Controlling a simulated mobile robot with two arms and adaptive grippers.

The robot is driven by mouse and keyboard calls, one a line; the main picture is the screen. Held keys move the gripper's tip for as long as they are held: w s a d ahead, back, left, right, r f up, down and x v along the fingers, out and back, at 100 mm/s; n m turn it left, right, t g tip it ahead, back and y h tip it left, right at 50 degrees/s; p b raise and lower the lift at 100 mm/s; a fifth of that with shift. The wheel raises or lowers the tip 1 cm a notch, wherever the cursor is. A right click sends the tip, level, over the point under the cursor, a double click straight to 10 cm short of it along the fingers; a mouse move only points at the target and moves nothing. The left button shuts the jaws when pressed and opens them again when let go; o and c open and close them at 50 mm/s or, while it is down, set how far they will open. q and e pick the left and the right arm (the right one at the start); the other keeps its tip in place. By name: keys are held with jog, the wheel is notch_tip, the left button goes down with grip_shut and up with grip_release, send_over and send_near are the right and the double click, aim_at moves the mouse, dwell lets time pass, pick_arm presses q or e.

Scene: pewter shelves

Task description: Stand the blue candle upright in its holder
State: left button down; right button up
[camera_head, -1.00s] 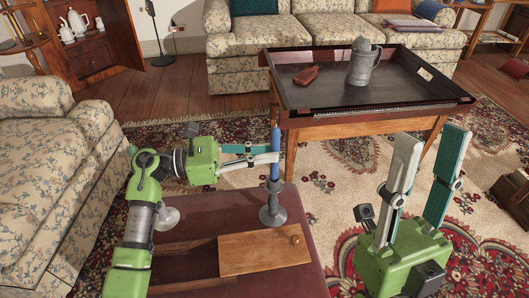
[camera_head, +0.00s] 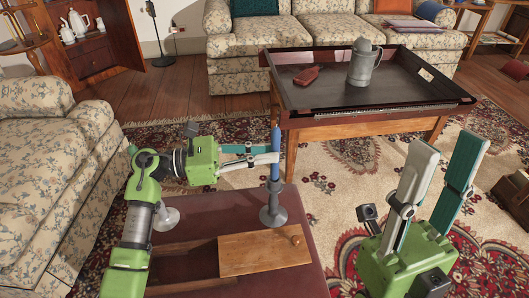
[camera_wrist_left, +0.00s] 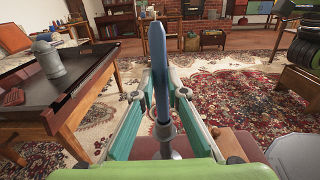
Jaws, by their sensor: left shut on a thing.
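The blue candle (camera_head: 276,140) stands close to upright, with its lower end at the top of the grey holder (camera_head: 272,212); I cannot tell how deep it sits. My left gripper (camera_head: 274,158) is shut on the candle around its middle. In the left wrist view the candle (camera_wrist_left: 158,75) rises between the fingers, leaning slightly, and the holder (camera_wrist_left: 168,135) shows below it. The holder stands on the dark red top of a low table (camera_head: 208,228). My right gripper (camera_head: 447,150) is open and empty over the rug, at the right.
A wooden panel with a knob (camera_head: 262,252) lies in front of the holder. A pale round-based piece (camera_head: 167,219) is partly hidden by my left arm. Behind stands a tray table (camera_head: 330,92) with a grey tankard (camera_head: 361,65) and a red object (camera_head: 306,76).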

pick_arm(q)
jog(key=shift+f+b, duration=0.4)
jog(key=shift+f, duration=0.2)
jog(key=shift+f+b, duration=0.35)
jog(key=shift+b, duration=0.25)
jog(key=shift+f+b, duration=0.75)
jog(key=shift+b, duration=0.05)
jog(key=c, duration=2)
grip_release()
jog(key=shift+o, duration=0.2)
